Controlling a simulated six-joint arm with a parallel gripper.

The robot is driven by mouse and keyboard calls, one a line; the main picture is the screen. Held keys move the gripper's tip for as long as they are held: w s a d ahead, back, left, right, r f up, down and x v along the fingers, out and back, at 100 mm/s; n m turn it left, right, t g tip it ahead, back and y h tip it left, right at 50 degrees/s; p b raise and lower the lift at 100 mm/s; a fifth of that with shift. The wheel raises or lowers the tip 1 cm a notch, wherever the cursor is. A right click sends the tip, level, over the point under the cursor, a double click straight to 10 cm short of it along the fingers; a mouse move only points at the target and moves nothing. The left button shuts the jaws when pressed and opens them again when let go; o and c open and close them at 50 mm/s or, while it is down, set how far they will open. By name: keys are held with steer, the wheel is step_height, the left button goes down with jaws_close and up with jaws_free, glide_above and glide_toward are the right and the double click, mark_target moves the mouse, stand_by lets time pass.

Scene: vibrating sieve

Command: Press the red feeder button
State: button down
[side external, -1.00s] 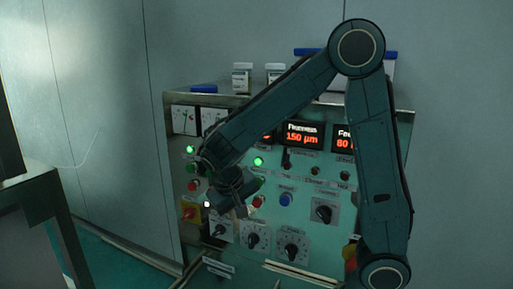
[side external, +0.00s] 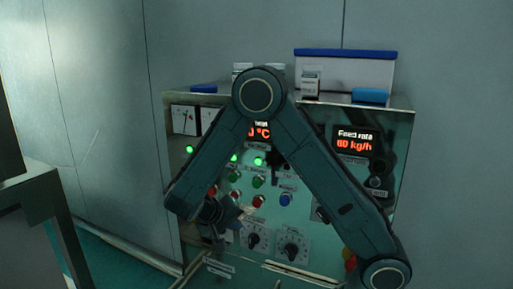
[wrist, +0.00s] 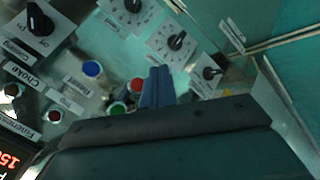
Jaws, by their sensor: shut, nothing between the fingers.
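The same red button shows in the side view (side external: 258,201), just right of my gripper (side external: 239,213). Another red button (side external: 235,195) is partly visible beside my wrist. My fingers are shut together and empty, near the panel face. I cannot read which button is the feeder's, nor tell whether the fingertips touch the panel.
Several dials with black pointers stand below the buttons, one (wrist: 176,41) just beyond my fingertips. A selector knob (wrist: 39,19) is at the upper left of the wrist view. The feed rate display (side external: 356,142) reads 60 kg/h. Jars and a blue-lidded box (side external: 345,70) stand on top.

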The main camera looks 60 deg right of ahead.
steer(key=shift+d, duration=0.1)
stand_by(0.3)
steer(key=d, duration=0.8)
steer(key=shift+d, duration=0.3)
steer(key=shift+d, duration=0.95)
stand_by(3.2)
steer(key=shift+a, duration=0.95)
steer(key=shift+a, duration=0.15)
steer(key=shift+a, duration=2.35)
